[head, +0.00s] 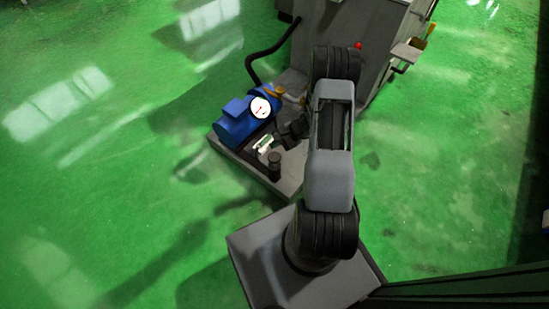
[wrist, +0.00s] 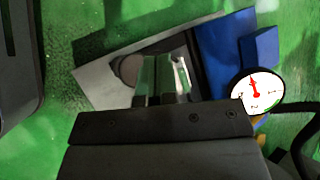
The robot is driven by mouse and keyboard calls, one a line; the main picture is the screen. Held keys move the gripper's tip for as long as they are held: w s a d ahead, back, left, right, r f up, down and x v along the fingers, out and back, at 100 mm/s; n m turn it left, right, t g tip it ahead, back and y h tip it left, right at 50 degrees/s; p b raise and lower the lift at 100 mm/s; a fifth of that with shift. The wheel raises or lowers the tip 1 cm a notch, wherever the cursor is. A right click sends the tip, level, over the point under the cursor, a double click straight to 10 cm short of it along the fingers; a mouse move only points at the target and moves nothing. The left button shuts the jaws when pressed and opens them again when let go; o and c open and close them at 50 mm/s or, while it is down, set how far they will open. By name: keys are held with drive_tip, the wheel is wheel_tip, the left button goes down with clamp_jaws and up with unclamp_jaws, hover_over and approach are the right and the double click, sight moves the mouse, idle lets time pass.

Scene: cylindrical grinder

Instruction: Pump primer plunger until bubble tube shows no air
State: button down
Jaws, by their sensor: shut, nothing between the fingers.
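The primer plunger, a dark round knob (head: 274,160), stands upright at the front of the grey pump base (head: 222,144). In the wrist view the knob (wrist: 127,69) is partly hidden behind my gripper. My gripper (head: 292,131) is shut and empty, above the base and to the right of tube and plunger. It also shows in the wrist view (wrist: 162,99).
A blue pump motor (head: 236,122) with a white red-needled gauge (head: 261,107) stands left of my arm. A black hose (head: 262,58) runs up to the grey machine cabinet (head: 388,40). A red button (head: 358,45) is on the cabinet.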

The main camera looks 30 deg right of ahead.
sight(274, 157)
drive_tip(key=shift+f+b, duration=2.1)
drive_tip(key=shift+f, duration=1.05)
drive_tip(key=shift+f+b, duration=0.4)
drive_tip(key=shift+b, duration=0.05)
drive_tip(key=shift+f+b, duration=1.4)
drive_tip(key=shift+f, duration=0.2)
idle(0.9)
drive_tip(key=shift+r, duration=0.1)
drive_tip(key=shift+r+p, duration=1.35)
drive_tip(key=shift+r, duration=0.6)
